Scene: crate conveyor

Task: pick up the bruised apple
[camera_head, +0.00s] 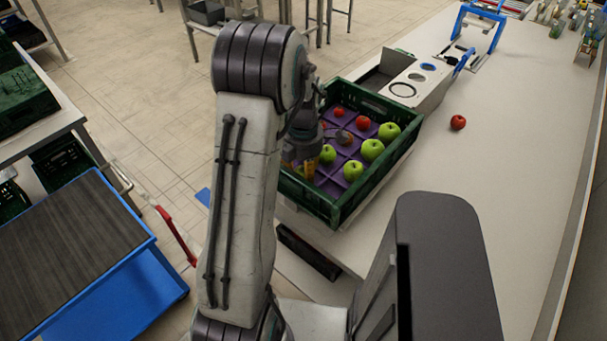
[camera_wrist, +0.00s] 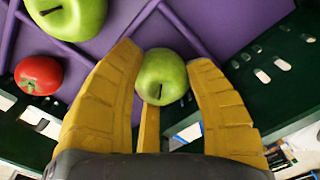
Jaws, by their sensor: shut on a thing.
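In the wrist view a green apple (camera_wrist: 161,75) with a small dark spot low on its side sits between the yellow fingers of my gripper (camera_wrist: 158,95). I cannot tell whether that spot is a bruise or the stem hollow. The fingers are shut on this apple, over the purple tray insert (camera_wrist: 225,18). In the head view my gripper (camera_head: 305,165) is low at the left side of the green crate (camera_head: 378,187), and the held apple is not clear there.
The crate stands on a pale conveyor table (camera_head: 440,170). A loose red apple (camera_head: 458,122) lies to its right. A grey box with round holes (camera_head: 418,85) is behind it. In the wrist view the crate wall (camera_wrist: 265,75) is close on the right.

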